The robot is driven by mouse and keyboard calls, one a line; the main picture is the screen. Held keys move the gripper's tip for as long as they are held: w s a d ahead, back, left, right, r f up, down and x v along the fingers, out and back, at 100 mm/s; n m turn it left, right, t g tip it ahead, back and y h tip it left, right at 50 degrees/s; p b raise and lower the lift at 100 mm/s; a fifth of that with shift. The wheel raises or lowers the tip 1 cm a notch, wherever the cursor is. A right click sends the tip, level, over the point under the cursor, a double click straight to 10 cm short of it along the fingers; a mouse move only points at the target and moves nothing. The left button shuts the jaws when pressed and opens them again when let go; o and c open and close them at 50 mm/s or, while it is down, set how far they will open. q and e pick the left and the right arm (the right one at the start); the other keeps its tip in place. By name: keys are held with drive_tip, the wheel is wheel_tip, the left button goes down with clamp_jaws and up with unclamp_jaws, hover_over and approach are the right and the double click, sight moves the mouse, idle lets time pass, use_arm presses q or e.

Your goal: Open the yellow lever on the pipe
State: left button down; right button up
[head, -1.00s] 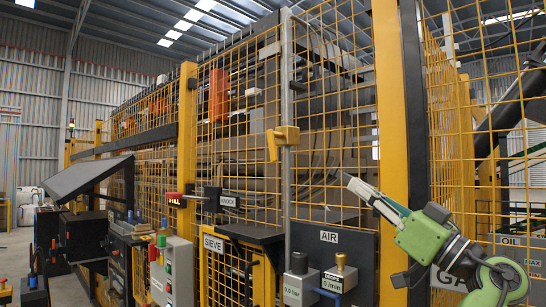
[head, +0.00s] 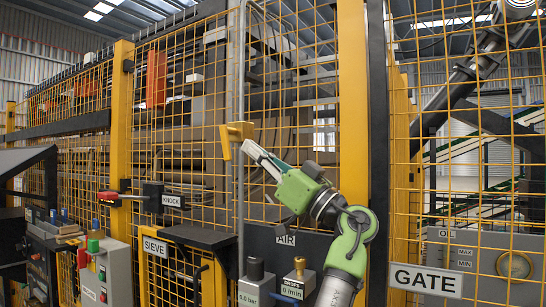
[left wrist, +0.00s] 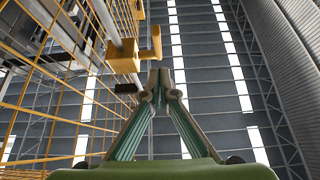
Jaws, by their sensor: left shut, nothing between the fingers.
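The yellow lever (head: 237,130) sits on the grey vertical pipe (head: 241,80) in front of the mesh fence. Its handle hangs down at the left side of its block in the head view. The left wrist view shows the lever (left wrist: 124,57) with its handle beside the block, and the pipe (left wrist: 106,20). My left gripper (head: 246,147) points up and left, its tips just right of the lever. In the left wrist view its fingertips (left wrist: 158,78) are together and empty, close to the handle, apparently with a small gap. My right gripper is not in view.
Yellow mesh fencing (head: 190,80) and a yellow post (head: 352,100) stand close behind my arm. Below are a grey regulator (head: 255,285), a brass knob (head: 299,268) and the AIR panel (head: 325,252). A red-handled KNOCK device (head: 152,197) sticks out at left.

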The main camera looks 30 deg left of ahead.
sight(230, 155)
use_arm(q)
drive_tip(key=a, duration=0.3)
drive_tip(key=shift+w+f+p, duration=0.15)
drive_tip(key=shift+f+p, duration=0.15)
drive_tip(key=shift+p, duration=0.1)
drive_tip(key=shift+a+f, duration=0.15)
drive_tip(key=shift+a, duration=0.1)
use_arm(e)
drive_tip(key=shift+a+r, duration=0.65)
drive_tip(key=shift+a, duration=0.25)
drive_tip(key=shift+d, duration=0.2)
use_arm(q)
drive_tip(key=a+y+b, duration=0.1)
drive_tip(key=b, duration=0.1)
drive_tip(key=f+b, duration=0.1)
drive_tip(key=b, duration=0.1)
drive_tip(key=shift+a+f+y+b, duration=0.2)
drive_tip(key=shift+a+y+b, duration=0.1)
drive_tip(key=shift+a+y, duration=0.1)
drive_tip(key=shift+r+y+b, duration=0.1)
drive_tip(key=shift+y+b, duration=0.3)
drive_tip(key=shift+b, duration=0.25)
drive_tip(key=shift+w+a+r+t, duration=0.1)
drive_tip(key=shift+t, duration=0.2)
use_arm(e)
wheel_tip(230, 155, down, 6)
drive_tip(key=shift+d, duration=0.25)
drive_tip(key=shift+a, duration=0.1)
